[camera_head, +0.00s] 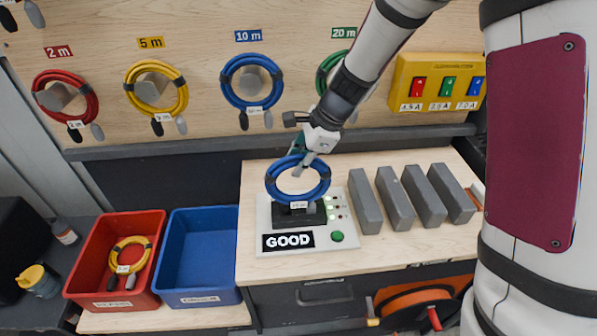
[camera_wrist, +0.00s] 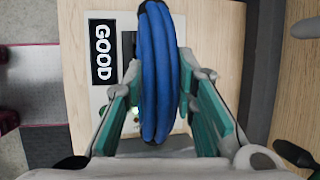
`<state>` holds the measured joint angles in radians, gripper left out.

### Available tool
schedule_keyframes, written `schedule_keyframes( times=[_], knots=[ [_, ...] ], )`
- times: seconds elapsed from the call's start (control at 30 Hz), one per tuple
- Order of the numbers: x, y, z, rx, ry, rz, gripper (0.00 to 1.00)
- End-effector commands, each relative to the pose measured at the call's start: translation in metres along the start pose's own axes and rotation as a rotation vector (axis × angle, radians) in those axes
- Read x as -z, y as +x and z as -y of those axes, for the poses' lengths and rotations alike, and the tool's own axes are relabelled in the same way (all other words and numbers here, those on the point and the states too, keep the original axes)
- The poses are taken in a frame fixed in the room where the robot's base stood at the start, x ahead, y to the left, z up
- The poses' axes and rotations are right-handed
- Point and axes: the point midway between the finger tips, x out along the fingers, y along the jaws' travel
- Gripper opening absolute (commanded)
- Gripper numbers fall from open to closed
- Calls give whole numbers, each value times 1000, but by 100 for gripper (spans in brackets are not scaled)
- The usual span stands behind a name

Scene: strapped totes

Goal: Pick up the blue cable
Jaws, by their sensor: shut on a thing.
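A coiled blue cable (camera_head: 271,187) with a white tag stands upright at the black block of a white tester on the bench. The tester's display (camera_head: 288,241) reads GOOD. My gripper (camera_head: 305,160) reaches down from the upper right and is shut on the top of the coil. In the wrist view the blue cable (camera_wrist: 156,70) fills the space between the teal fingers of my gripper (camera_wrist: 157,108). I cannot tell whether the coil's lower end still touches the block. Another blue cable (camera_head: 227,89) hangs on a peg under the 10 m label.
A red bin (camera_head: 87,275) with a yellow cable (camera_head: 116,255) and an empty blue bin (camera_head: 203,289) stand at the left. Several grey blocks (camera_head: 401,199) stand right of the tester. Red, yellow and green cables hang on the back board. A yellow button box (camera_head: 440,68) is at upper right.

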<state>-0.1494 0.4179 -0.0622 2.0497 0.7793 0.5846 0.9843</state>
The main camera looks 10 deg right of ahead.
Motion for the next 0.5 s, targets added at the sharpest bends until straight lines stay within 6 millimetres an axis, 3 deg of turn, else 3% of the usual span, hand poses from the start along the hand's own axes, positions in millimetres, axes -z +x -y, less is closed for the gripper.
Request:
schedule_keyframes(
  times=[0.43, 0.5],
  knots=[
    [-14, -33, 9, 6, -3, 1, 0],
    [-10, -37, 3, 5, 0, 0, 0]
  ],
)
